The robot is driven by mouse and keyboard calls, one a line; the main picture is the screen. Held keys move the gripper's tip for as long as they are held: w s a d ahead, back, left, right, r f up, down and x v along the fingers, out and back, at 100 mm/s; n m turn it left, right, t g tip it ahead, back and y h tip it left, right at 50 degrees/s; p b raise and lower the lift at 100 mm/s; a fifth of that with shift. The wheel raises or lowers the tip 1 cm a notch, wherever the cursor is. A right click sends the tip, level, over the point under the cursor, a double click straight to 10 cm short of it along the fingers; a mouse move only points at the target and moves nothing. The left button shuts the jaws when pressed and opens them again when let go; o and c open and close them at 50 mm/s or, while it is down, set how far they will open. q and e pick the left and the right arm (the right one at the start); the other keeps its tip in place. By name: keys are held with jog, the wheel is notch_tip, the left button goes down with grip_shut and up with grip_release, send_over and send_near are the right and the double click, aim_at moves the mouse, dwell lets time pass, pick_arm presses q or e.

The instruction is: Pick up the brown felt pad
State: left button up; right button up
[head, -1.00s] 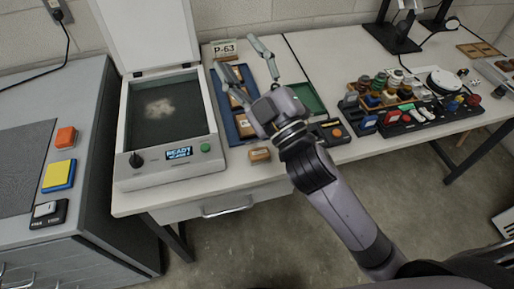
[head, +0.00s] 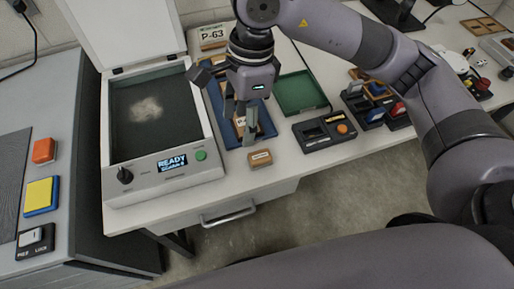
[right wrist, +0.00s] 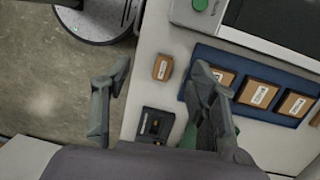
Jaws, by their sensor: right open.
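A small brown block with a pale label (head: 260,158) lies alone near the table's front edge. In the right wrist view this brown block (right wrist: 163,67) appears between my open fingers, with nothing held. Several similar brown labelled pieces (right wrist: 259,94) lie in a blue tray (right wrist: 215,56). The labels are too small to read, so I cannot tell which piece is the felt pad. My right gripper (head: 240,122) is open, pointing down over the blue tray's front part, above and behind the lone block, and partly hides the tray. My left gripper is not in view.
A scanner-like device (head: 165,180) with a raised lid stands left of the tray. My right arm hides part of the table's right side.

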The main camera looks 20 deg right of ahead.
jog(key=w+d+h, duration=0.2)
jog(key=d, duration=0.1)
send_over(260, 156)
jog(key=shift+t, duration=0.4)
jog(key=f, duration=1)
jog(key=shift+w+a+f+p, duration=0.1)
jog(key=shift+w+a+p, duration=0.1)
jog(key=shift+w+p, duration=0.15)
jog(key=shift+f, duration=0.55)
jog(key=f, duration=0.2)
jog(key=f+p, duration=0.1)
jog(key=f, duration=0.1)
jog(key=shift+s+d+f, duration=0.1)
jog(key=shift+s+d, duration=0.15)
jog(key=shift+s, duration=0.15)
jog(key=shift+w+f, duration=0.1)
jog(key=shift+f, duration=0.45)
jog(key=shift+c, duration=0.5)
jog(key=c, duration=1)
jog(key=shift+r, duration=0.1)
jog(key=shift+c, duration=0.2)
